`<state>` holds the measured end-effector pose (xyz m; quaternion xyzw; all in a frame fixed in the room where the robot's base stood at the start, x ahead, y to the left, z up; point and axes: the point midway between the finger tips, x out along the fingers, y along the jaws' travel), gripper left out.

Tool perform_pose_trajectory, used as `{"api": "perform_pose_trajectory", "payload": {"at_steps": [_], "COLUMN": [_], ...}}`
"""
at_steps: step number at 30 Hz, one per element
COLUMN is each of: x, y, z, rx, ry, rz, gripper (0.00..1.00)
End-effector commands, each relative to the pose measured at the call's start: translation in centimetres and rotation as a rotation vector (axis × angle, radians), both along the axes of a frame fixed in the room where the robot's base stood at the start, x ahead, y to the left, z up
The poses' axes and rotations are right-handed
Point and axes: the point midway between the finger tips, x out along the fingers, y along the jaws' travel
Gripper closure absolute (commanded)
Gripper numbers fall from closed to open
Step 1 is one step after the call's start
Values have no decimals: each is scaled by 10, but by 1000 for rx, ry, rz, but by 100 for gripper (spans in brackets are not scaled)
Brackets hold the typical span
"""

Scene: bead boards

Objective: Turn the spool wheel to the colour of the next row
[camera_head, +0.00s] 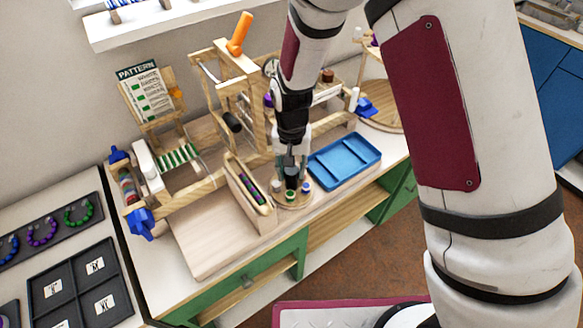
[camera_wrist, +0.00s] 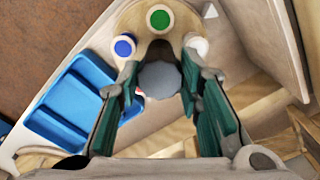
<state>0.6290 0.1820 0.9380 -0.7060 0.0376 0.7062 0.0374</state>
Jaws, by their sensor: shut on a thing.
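The spool wheel (camera_head: 294,206) is a small round wooden disc on the bench, below my gripper (camera_head: 291,168). In the wrist view the wheel (camera_wrist: 158,47) carries a green spool (camera_wrist: 158,19), a blue spool (camera_wrist: 124,46) and a white spool (camera_wrist: 197,45). The grey knob (camera_wrist: 160,80) at its middle sits between the two fingers of my gripper (camera_wrist: 160,72), which is shut on it. The green spool (camera_head: 291,196) faces the front of the bench. The pattern card (camera_head: 150,95) stands on an easel with lines of colour words, too small to read surely.
A blue tray (camera_head: 345,160) lies right of the wheel. A wooden holder (camera_head: 248,194) with a dark shuttle stands close on its left. The wooden loom (camera_head: 236,110) stands behind, with a green and white beaded strip (camera_head: 180,157). Bare board (camera_head: 205,240) lies at front left.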

Motion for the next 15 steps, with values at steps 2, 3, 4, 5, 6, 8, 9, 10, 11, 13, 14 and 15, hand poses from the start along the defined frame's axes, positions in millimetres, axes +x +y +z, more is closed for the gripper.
{"api": "perform_pose_trajectory", "payload": {"at_steps": [2,3,4,5,6,8,9,10,11,13,14,15], "x": [2,2,1,1,1,1,1,1,1,1,1,1], "y": [0,0,0,0,0,0,0,0,0,0,0,0], "z": [0,0,0,0,0,0,0,0,0,0,0,0], "rx": [2,1,1,2,1,1,1,1,1,1,1,1], "ry": [-2,-3,-3,-2,-2,-2,-2,-2,-2,-2,-2,-2], "rz": [63,97,120,143,171,211,235,252,269,302,315,328], "gripper": [95,95,95,95,95,95,95,95,95,95,95,95]}}
